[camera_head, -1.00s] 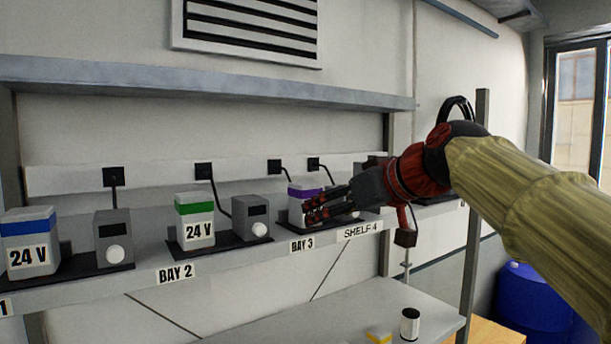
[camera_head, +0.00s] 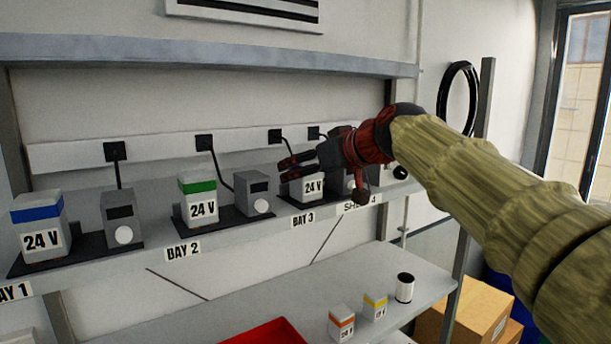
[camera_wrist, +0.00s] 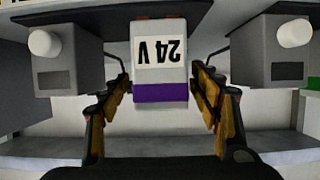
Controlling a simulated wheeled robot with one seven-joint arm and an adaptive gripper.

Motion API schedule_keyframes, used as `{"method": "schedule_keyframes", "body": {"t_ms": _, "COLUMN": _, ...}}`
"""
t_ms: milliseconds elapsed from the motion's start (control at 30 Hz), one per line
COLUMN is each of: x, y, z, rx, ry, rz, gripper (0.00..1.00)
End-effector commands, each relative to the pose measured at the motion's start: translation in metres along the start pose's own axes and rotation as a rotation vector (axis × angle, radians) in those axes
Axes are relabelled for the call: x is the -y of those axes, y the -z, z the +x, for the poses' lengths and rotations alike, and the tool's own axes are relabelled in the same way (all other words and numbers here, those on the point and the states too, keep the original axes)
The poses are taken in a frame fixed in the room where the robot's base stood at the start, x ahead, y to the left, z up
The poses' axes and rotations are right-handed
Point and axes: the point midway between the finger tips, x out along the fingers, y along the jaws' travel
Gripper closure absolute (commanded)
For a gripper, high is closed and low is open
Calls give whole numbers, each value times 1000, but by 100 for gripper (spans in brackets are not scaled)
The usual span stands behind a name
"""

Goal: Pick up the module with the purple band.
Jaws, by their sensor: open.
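The module with the purple band (camera_wrist: 160,60) shows upside down in the wrist view, with its "24 V" label facing the camera. In the head view the module (camera_head: 312,188) stands at BAY 3, its label visible and its band hidden behind my gripper. My gripper (camera_head: 284,170) reaches in from the right at the height of the module's top. In the wrist view my gripper (camera_wrist: 160,95) is open, with one finger on each side of the module near the purple band. I cannot tell whether either finger touches it.
A green-banded module (camera_head: 199,205) stands at BAY 2 and a blue-banded one (camera_head: 40,232) at BAY 1. Grey knob boxes (camera_head: 255,194) stand beside the modules. An upper shelf (camera_head: 220,68) runs above. Small modules (camera_head: 342,322) and a red tray (camera_head: 268,333) are below.

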Motion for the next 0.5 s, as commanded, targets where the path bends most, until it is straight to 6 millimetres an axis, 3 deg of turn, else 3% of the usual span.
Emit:
{"method": "schedule_keyframes", "body": {"t_ms": 167, "x": 0, "y": 0, "z": 0, "rx": 0, "ry": 0, "rz": 0, "gripper": 37}}
{"method": "schedule_keyframes", "body": {"t_ms": 500, "x": 0, "y": 0, "z": 0, "rx": 0, "ry": 0, "rz": 0, "gripper": 56}}
